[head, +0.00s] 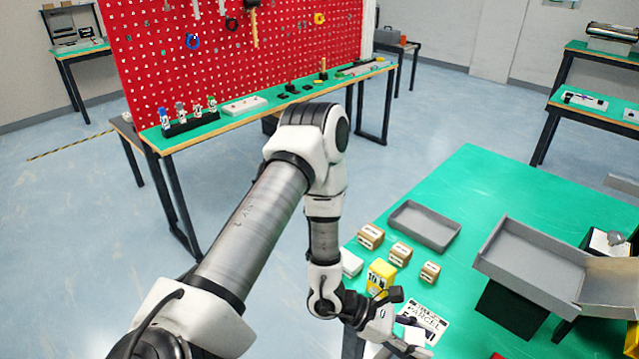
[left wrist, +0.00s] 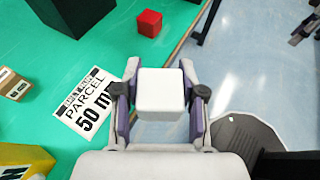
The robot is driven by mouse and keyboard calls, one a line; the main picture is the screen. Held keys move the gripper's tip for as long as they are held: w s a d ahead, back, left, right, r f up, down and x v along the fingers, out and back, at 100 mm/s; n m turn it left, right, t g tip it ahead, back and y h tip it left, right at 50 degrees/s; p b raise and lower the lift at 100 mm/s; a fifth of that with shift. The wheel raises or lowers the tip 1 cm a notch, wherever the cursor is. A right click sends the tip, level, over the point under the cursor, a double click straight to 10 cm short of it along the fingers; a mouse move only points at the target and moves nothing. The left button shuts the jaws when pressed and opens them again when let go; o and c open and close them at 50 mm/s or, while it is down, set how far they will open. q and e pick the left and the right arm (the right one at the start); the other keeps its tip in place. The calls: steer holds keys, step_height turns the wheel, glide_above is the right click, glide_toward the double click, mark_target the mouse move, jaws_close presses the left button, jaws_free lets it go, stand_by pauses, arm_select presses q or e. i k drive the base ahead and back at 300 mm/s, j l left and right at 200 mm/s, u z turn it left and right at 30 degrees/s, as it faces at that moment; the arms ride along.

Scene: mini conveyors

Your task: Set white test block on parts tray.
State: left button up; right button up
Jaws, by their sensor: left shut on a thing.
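The white test block (left wrist: 160,92) is between the fingers of my left gripper (left wrist: 160,68), which is shut on it. In the head view my left gripper (head: 392,338) is low at the near edge of the green table, beside the parcel sheet, with the white block (head: 414,337) showing at its fingers. The parts tray (head: 456,236), a shallow grey tray, lies empty on the table, farther back than the gripper. A dark shape at the top right of the left wrist view may be my right gripper; its jaws cannot be made out.
Several small cardboard boxes (head: 400,254), a yellow block (head: 380,277) and another white object (head: 350,262) stand between gripper and tray. A printed parcel sheet (left wrist: 84,106) and a red cube (left wrist: 149,22) lie nearby. A large grey chute (head: 530,265) stands right. The table's back is clear.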

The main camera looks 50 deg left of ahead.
mark_target(419, 226)
steer(key=j+u, duration=0.2)
steer(key=u, duration=0.3)
steer(key=j+u, duration=0.2)
steer(key=u, duration=0.3)
steer(key=j+u, duration=0.15)
steer(key=u, duration=0.35)
steer(key=i+j+u, duration=0.1)
steer(key=u, duration=0.4)
steer(key=i+j+u, duration=0.1)
steer(key=u, duration=0.35)
steer(key=i+j+u, duration=0.2)
steer(key=i, duration=0.2)
steer(key=i+z, duration=0.1)
steer(key=z, duration=0.35)
steer(key=i+z, duration=0.1)
steer(key=z, duration=0.4)
steer(key=i+j+z, duration=0.1)
steer(key=z, duration=0.35)
steer(key=j+z, duration=0.15)
steer(key=z, duration=0.3)
steer(key=i+j+z, duration=0.1)
steer(key=z, duration=0.4)
